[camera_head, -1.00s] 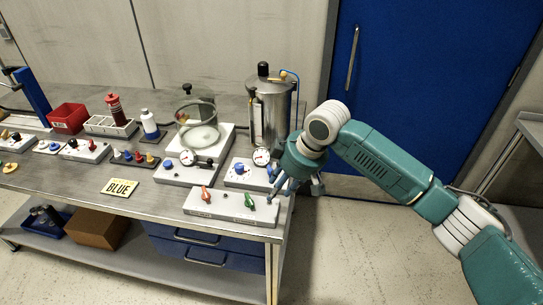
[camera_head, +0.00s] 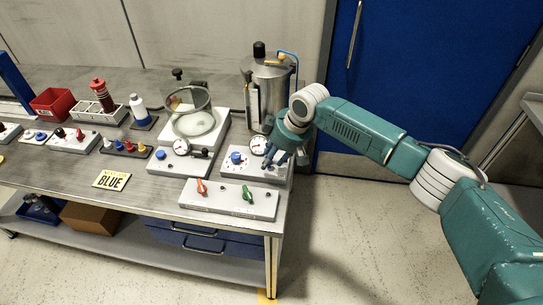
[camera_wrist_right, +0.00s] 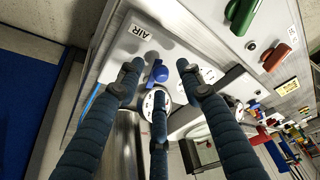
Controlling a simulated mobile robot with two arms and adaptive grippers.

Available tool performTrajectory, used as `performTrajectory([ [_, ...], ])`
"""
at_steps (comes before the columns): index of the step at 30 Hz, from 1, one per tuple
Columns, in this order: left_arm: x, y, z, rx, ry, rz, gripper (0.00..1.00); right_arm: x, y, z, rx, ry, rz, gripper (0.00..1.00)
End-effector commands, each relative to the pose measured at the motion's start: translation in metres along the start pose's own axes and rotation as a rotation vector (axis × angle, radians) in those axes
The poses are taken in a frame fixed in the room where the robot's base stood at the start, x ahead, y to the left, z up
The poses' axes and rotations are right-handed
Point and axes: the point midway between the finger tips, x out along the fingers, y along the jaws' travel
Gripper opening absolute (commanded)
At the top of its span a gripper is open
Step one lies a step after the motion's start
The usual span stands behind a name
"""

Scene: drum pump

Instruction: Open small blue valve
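The small blue valve (camera_wrist_right: 158,73) sits on a pale panel (camera_wrist_right: 125,50) beside an "AIR" label in the right wrist view. My right gripper (camera_wrist_right: 158,78) is open, with its three dark fingers spread around the valve. I cannot tell whether any finger touches it. In the head view my right gripper (camera_head: 279,157) hangs low over the right end of the panel (camera_head: 232,170) and hides the valve. A larger blue knob (camera_head: 236,157) and a round gauge (camera_head: 258,145) are on the same panel. My left gripper is not in view.
A panel with a red handle (camera_head: 202,187) and a green handle (camera_head: 247,193) lies at the front edge. A metal tank (camera_head: 268,95) stands behind my right gripper. A glass chamber (camera_head: 195,115) is to the left.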

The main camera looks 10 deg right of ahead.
Motion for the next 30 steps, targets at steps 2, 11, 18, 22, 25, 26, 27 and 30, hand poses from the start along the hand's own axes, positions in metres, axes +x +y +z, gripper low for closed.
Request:
performTrajectory([
  [2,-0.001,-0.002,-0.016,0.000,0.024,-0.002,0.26,0.005,0.000,0.000,0.000,0.000,0.000,0.37],
  [11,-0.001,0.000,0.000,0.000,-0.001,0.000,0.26,0.007,0.000,0.000,-0.001,0.001,0.001,0.37],
  [18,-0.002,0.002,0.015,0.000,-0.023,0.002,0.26,0.007,0.000,0.000,-0.001,0.001,0.001,0.00],
  [22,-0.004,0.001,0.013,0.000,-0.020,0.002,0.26,0.006,-0.001,-0.001,0.004,0.000,0.002,0.00],
  [25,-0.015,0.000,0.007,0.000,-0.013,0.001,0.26,0.004,-0.004,-0.004,0.044,-0.001,0.017,0.00],
  [26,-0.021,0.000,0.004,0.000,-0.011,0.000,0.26,0.003,-0.006,-0.005,0.066,-0.002,0.024,0.00],
  [27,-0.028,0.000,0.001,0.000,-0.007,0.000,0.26,0.003,-0.008,-0.007,0.098,-0.001,0.037,0.00],
  [30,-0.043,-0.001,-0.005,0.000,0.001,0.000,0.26,0.004,-0.012,-0.010,0.188,-0.002,0.074,0.00],
])
